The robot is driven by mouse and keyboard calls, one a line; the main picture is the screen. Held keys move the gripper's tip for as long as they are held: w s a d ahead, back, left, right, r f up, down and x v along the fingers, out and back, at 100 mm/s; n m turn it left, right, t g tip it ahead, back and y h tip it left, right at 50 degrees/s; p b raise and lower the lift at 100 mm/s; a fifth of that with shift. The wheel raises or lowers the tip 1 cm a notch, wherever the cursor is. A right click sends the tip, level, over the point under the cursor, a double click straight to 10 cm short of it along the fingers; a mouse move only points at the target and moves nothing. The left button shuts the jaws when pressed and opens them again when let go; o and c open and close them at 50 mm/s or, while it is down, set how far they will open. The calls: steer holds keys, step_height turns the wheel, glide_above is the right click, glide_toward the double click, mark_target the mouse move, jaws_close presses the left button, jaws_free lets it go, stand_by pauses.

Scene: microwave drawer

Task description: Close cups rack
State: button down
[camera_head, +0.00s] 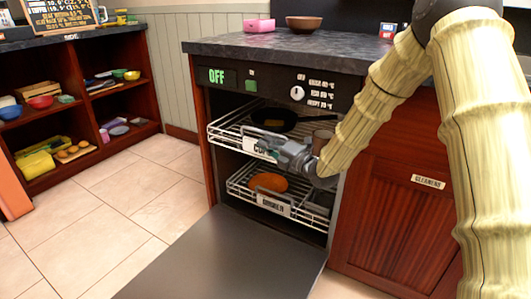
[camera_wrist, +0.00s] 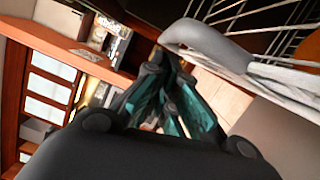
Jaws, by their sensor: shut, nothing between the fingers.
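The cups rack (camera_head: 228,141) is the upper white wire rack of the open appliance. Its front sticks out past the cabinet front, and its label, partly covered by my gripper, begins "CU". A black pan and a brownish cup (camera_head: 322,141) are on or behind it. My gripper (camera_head: 268,148) is shut and empty at the front of this rack, beside the label. In the wrist view the teal-padded fingers (camera_wrist: 168,92) are together, close to a grey rack handle (camera_wrist: 205,42). I cannot tell whether they touch it.
The lower rack (camera_head: 240,187) also sticks out, with an orange-brown item (camera_head: 268,182) in it. The appliance door (camera_head: 225,262) lies folded down below. A counter (camera_head: 265,50) is above, a cleaning cabinet (camera_head: 385,205) at right. Floor at left is clear.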

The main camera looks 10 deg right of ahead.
mark_target(275, 136)
steer(key=shift+w+d+r, duration=0.1)
steer(key=shift+d, duration=0.1)
steer(key=shift+w+d+p, duration=0.3)
steer(key=shift+w+d, duration=1.35)
steer(key=shift+a, duration=0.1)
